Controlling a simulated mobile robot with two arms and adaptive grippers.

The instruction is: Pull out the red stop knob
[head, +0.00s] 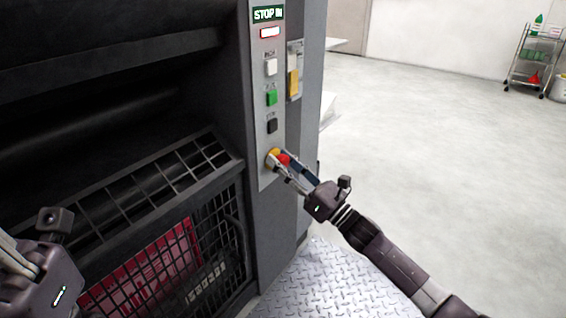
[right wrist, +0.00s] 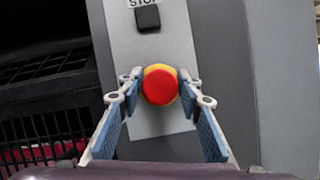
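The red stop knob (right wrist: 160,86) sits on a yellow base at the bottom of a grey control panel (head: 263,100). In the head view the knob (head: 284,159) is partly covered by my right gripper (head: 279,162). In the right wrist view the fingers of my right gripper (right wrist: 160,88) stand one on each side of the knob, with tips close to its edges. Whether they touch it I cannot tell. My left gripper's body (head: 45,275) is at the lower left of the head view; its fingertips are out of the frame. A display above the panel reads "STOP IN".
Above the knob are a black button (head: 272,126), a green button (head: 271,98) and a white button (head: 271,67). A yellow switch (head: 293,83) is on the side. A black mesh guard (head: 160,260) is at the left. The floor at the right is clear up to a cart (head: 533,60).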

